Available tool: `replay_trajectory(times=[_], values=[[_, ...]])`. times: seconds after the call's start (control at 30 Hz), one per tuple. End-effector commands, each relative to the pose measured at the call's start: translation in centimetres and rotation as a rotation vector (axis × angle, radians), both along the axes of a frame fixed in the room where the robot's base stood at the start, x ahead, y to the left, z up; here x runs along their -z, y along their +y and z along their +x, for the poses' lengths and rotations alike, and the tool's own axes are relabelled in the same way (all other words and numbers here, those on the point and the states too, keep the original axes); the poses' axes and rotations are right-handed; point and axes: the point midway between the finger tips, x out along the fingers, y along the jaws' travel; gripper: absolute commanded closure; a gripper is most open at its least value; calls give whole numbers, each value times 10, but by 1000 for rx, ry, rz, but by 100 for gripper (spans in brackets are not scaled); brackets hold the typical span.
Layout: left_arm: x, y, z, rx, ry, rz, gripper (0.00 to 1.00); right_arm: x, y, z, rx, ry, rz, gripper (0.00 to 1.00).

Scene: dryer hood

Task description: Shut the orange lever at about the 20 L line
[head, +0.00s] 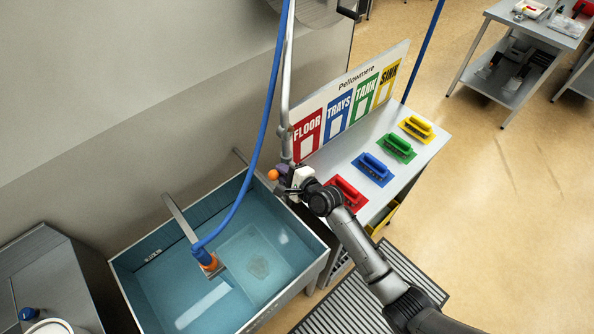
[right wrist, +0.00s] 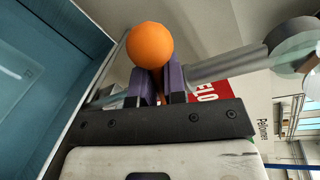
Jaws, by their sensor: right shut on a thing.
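The orange lever's round knob (head: 273,174) shows at the foot of the grey standpipe (head: 288,80), beside the tank's back right corner. My right gripper (head: 284,180) is shut on the lever just behind the knob. In the right wrist view the orange knob (right wrist: 150,45) sticks out beyond the purple fingertips (right wrist: 161,84), which close around the lever's stem. The blue-lined tank (head: 150,300) has clear water in it. A blue hose (head: 246,185) runs down to an orange-collared end (head: 208,262) over the tank. I cannot read a 20 L line. My left gripper is not in view.
A bench with red (head: 346,193), blue (head: 374,168), green (head: 397,147) and yellow (head: 416,128) handled tools stands right of the tank, under a colour-labelled sign board (head: 345,100). A grey cabinet (head: 45,275) is at the left. Open floor lies at the right.

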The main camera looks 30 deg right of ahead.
Motion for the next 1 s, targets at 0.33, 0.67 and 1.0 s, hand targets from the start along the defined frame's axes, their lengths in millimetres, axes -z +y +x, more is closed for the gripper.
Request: replay_trajectory(times=[0.33,0.67,1.0], values=[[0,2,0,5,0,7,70,0,5,2,-9,6,11,100],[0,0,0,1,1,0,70,0,5,2,-8,4,11,64],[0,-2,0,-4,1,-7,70,-2,1,-7,-8,4,11,64]])
